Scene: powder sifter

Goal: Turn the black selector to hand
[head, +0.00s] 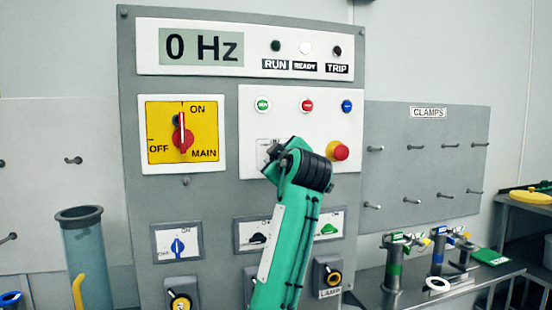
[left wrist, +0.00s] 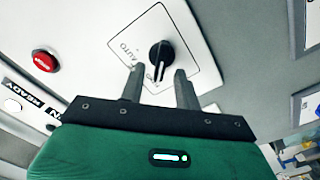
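The black selector (left wrist: 162,55) sits on a white plate with a thin black outline in the left wrist view. "AUTO" is printed to its left and another label, partly covered, lies below it. A pale mark on the knob runs towards that lower label. My left gripper (left wrist: 158,78) is open, its two fingers apart just short of the knob, one to each side of it. I cannot tell whether they touch it. My right gripper is not in view.
A red mushroom button (head: 340,151) on a yellow collar is close to the right of my gripper. Green, red (head: 307,106) and blue buttons sit above. A red switch (head: 183,140) is at left; smaller selectors (head: 178,247) are below. The display (head: 202,47) reads 0 Hz.

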